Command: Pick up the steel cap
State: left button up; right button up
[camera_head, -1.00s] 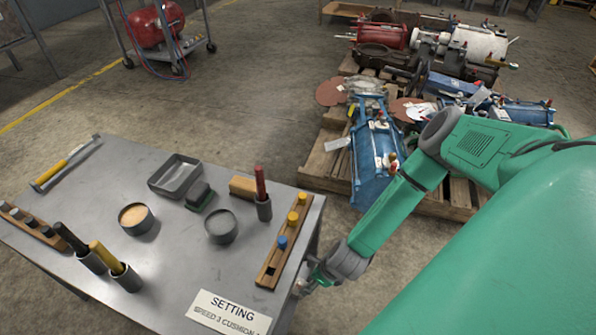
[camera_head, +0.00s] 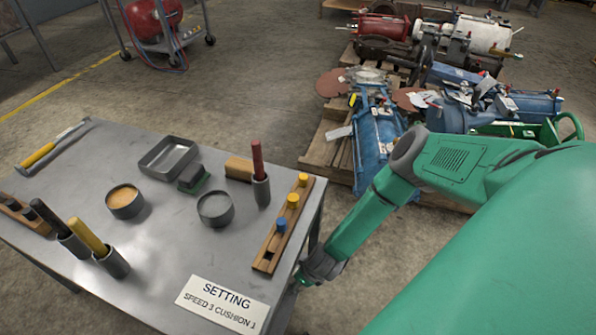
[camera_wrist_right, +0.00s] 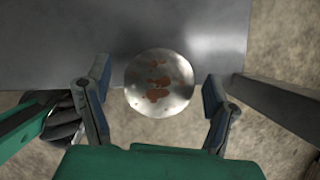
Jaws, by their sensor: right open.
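The steel cap (camera_wrist_right: 159,82) is a round, shiny metal disc with reddish-brown rust marks in the right wrist view. It lies between the two fingers of my right gripper (camera_wrist_right: 157,78), with a gap to each finger. The gripper is open. The cap overlaps the line of the grey table's edge in that view; I cannot tell what supports it. In the head view my right gripper (camera_head: 308,277) is low beside the table's right edge, and the cap is not visible there. My left gripper is in neither view.
The grey table (camera_head: 170,255) holds a wooden rack (camera_head: 267,262) with coloured plugs near its right edge, a setting card (camera_head: 222,304), round tins, a tray and a hammer. A pallet (camera_head: 322,150) of cylinders stands beyond on the concrete floor.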

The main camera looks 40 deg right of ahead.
jog(key=shift+r, duration=0.1)
jog(key=c, duration=1.5)
